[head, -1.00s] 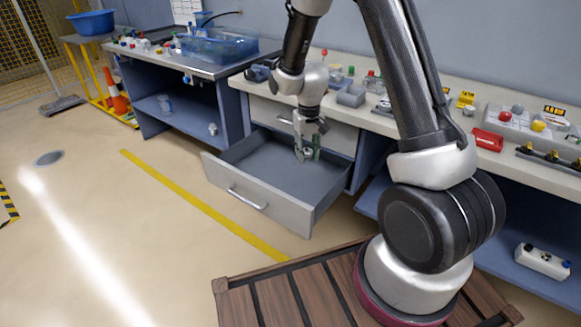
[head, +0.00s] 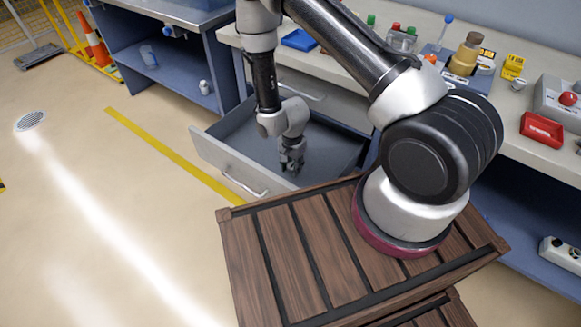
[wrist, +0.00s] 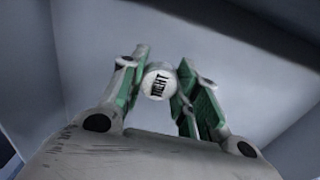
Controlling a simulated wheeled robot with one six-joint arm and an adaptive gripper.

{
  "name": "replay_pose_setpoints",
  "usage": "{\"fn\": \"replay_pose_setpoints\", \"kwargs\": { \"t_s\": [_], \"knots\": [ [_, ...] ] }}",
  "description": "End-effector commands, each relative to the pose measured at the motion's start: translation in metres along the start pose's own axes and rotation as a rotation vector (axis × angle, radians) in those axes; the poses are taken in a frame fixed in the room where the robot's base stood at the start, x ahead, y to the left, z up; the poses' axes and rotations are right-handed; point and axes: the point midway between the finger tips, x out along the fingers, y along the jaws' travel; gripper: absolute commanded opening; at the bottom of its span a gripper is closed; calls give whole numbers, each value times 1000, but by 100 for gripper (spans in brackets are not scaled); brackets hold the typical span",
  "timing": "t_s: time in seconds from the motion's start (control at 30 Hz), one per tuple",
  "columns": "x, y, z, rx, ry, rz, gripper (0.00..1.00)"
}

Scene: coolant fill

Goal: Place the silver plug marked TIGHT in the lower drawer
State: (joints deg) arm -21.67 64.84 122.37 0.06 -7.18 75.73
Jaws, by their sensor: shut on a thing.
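The silver plug (wrist: 158,84) shows in the wrist view as a round pale end face with the dark word TIGHT on it. My gripper (wrist: 160,90) is shut on it, with a green-padded finger on each side. In the head view my gripper (head: 291,165) is down inside the open lower drawer (head: 222,160); the plug cannot be made out there. The drawer is grey, pulled out from under the bench, and its visible floor looks empty. Whether the plug touches the drawer floor cannot be told.
The closed upper drawer (head: 312,97) is above the open one. A wooden slatted platform (head: 300,255) stands close to the drawer's front right corner. The bench top holds a red tray (head: 541,130) and several coloured parts. Open floor lies at left.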

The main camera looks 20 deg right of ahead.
Motion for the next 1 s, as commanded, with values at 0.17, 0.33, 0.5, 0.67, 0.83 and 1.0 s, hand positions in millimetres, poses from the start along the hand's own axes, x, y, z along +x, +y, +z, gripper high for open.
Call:
{"fn": "replay_pose_setpoints", "kwargs": {
  "t_s": [0.17,0.33,0.5,0.67,0.83,1.0],
  "knots": [
    [20,0,0,-1,0,2,16],
    [45,0,0,-1,0,1,16],
    [50,0,0,-2,0,-1,16],
    [50,0,0,-2,0,0,16],
    [52,0,0,-2,0,0,44],
    [52,0,0,-2,0,0,53]
  ]
}}
